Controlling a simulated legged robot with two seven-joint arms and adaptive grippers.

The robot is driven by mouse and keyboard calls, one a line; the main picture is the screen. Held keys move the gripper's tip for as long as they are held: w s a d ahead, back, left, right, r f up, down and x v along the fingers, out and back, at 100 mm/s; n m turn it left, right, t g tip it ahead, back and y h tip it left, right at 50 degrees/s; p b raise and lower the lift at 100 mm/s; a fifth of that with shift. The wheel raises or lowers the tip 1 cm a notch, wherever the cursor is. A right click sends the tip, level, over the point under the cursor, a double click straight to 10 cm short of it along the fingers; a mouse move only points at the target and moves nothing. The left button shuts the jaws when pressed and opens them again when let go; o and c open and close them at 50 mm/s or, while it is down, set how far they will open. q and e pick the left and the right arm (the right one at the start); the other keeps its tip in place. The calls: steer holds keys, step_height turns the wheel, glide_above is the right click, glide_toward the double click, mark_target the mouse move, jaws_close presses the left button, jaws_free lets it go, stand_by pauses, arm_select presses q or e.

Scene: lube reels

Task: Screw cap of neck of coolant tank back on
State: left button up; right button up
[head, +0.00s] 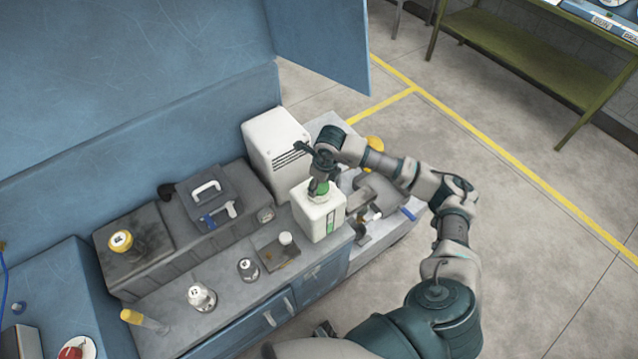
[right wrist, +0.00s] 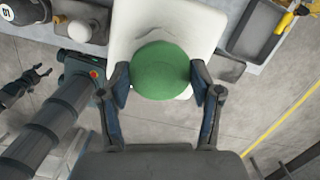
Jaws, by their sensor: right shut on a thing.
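The white coolant tank (head: 318,212) stands on the grey workbench, with a green stripe on its side. Its green cap (head: 321,188) is at the neck on top, partly hidden by my right gripper (head: 320,180). In the right wrist view, the round green cap (right wrist: 160,70) sits between the two fingers of my right gripper (right wrist: 162,90), which is shut on it. The white tank body (right wrist: 195,22) shows behind the cap. The cap hides the neck, so I cannot tell how far it is seated.
A white vented box (head: 273,142) stands behind the tank. A dark toolbox (head: 210,203), a small dark tray (head: 276,252) with a white lid, and bottles (head: 201,297) stand left of it. Metal parts (head: 378,190) lie close on its right.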

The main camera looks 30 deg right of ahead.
steer(key=shift+f, duration=0.25)
stand_by(0.5)
steer(key=shift+a+r+m, duration=0.1)
steer(key=shift+m, duration=1.1)
steer(key=m, duration=0.2)
steer(key=shift+m+h+p, duration=0.35)
steer(key=shift+m+h, duration=0.05)
steer(key=m+p, duration=0.1)
steer(key=m, duration=0.2)
steer(key=shift+m+h, duration=0.3)
steer(key=shift+m, duration=0.8)
